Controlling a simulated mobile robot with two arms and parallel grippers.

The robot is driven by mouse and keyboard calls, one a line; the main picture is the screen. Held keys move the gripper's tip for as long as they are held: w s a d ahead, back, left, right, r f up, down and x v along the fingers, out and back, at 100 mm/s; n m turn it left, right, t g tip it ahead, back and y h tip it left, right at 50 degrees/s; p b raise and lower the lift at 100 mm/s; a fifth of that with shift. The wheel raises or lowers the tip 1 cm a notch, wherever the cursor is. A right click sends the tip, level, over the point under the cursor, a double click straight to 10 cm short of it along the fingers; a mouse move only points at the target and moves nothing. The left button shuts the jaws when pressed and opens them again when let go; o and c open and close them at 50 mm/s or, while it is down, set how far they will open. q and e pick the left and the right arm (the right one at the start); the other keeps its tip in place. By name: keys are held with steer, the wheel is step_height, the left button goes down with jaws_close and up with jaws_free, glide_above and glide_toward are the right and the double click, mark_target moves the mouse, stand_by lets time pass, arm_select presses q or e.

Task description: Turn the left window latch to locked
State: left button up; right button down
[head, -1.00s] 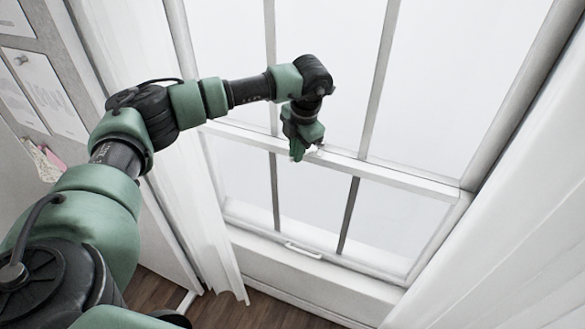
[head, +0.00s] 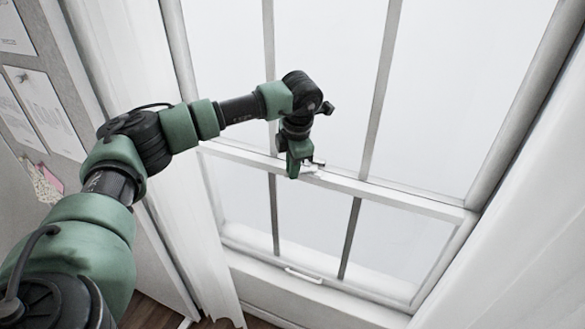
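My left gripper (head: 298,171) is at the middle rail of the window (head: 400,191), pointing down, at the left part of the rail. A small pale latch (head: 311,167) shows just right of the gripper's fingers on the rail. The gripper covers part of the latch, so I cannot tell which way its lever points or whether the fingers touch it. The finger gap is too small and hidden to judge. My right gripper is not in view.
White curtains hang at the left (head: 184,225) and right (head: 525,215) of the window. A pale handle (head: 303,276) sits on the lower sash. Papers are pinned on the grey board (head: 62,75) at the left. The rail right of the gripper is clear.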

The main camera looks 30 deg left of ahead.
arm_select(q)
steer(key=o, duration=0.4)
steer(key=shift+w+r, duration=0.1)
steer(key=r, duration=0.2)
steer(key=d+r+b, duration=0.1)
steer(key=r, duration=0.2)
steer(key=s+r+b, duration=0.1)
steer(key=r, duration=0.1)
steer(key=shift+d+r, duration=0.15)
steer(key=shift+r, duration=0.1)
